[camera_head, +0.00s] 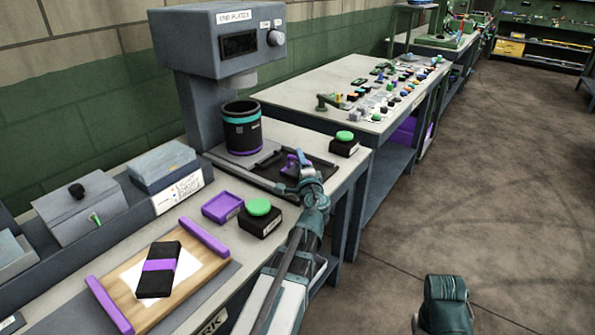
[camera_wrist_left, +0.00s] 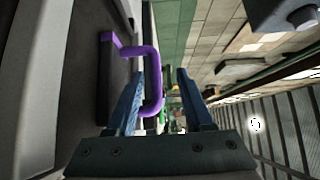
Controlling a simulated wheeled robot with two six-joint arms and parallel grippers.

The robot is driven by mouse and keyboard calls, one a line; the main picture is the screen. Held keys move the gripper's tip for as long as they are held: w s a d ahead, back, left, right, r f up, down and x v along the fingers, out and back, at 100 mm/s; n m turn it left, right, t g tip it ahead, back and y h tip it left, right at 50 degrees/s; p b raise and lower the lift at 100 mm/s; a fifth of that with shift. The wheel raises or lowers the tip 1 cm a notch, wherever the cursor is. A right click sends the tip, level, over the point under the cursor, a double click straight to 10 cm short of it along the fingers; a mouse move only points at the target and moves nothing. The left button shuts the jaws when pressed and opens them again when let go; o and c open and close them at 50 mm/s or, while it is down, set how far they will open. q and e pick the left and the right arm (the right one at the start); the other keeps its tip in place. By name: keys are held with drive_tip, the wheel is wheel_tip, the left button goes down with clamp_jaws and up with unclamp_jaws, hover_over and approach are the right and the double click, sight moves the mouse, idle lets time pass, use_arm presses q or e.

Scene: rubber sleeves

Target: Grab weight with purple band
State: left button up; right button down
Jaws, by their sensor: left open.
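A black block with a purple band (camera_head: 158,270) lies on a wooden board on the front bench. My left gripper (camera_head: 291,168) is away from it, over a black tray under the press. A purple handle (camera_head: 303,160) stands at the gripper there. In the left wrist view my left gripper (camera_wrist_left: 160,88) is open. The purple handle (camera_wrist_left: 154,75) rises from a dark base and its bend reaches between the open fingers, close to the left finger. I cannot tell whether they touch. My right gripper does not show.
Green buttons (camera_head: 259,207) (camera_head: 345,136) sit on black boxes near the bench edge. A purple tray (camera_head: 222,207) lies beside one. The floor at right is clear.

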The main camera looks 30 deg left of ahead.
use_arm(q)
drive_tip(key=x, duration=0.5)
drive_tip(key=shift+w+f+b, duration=0.15)
drive_tip(key=shift+f+b, duration=0.15)
clamp_jaws()
idle(1.1)
